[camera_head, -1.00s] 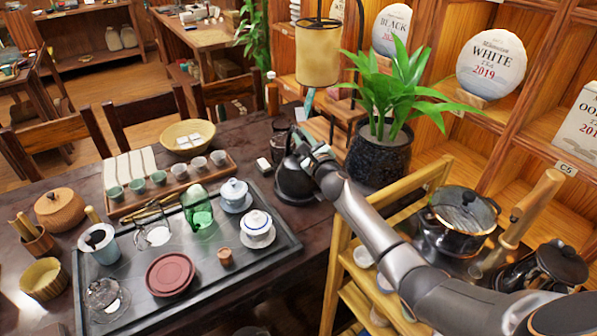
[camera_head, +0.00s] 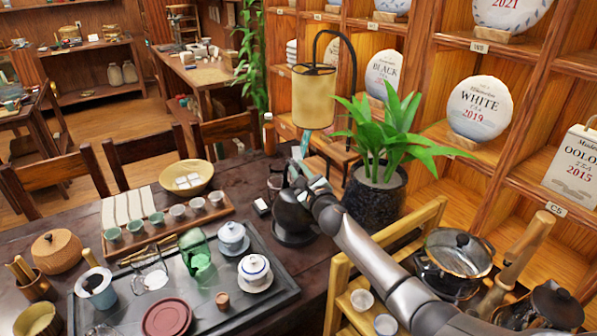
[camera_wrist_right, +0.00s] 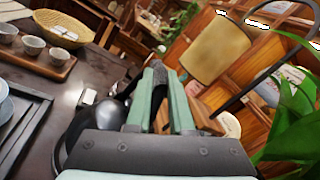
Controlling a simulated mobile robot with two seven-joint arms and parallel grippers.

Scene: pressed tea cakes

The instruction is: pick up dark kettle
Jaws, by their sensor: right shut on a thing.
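The dark kettle (camera_head: 287,213) is at the back right of the long dark table, just beyond the tea tray's right corner. My right gripper (camera_head: 302,170) is above it, with the arm reaching in from the lower right. In the right wrist view, the two green fingers (camera_wrist_right: 161,105) are closed around the kettle's dark upright handle (camera_wrist_right: 159,75). The kettle's round body (camera_wrist_right: 82,134) shows to the left of the fingers, partly hidden by the gripper. I cannot tell whether the kettle is clear of the surface beneath it. My left gripper is not in view.
The black tea tray (camera_head: 270,303) holds cups, lidded bowls and a green glass pitcher (camera_head: 197,255). A potted plant (camera_head: 376,200) stands close to the right of the kettle. A hanging lamp (camera_head: 314,97) is behind it. A wooden rack (camera_head: 338,287) stands below my right arm.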

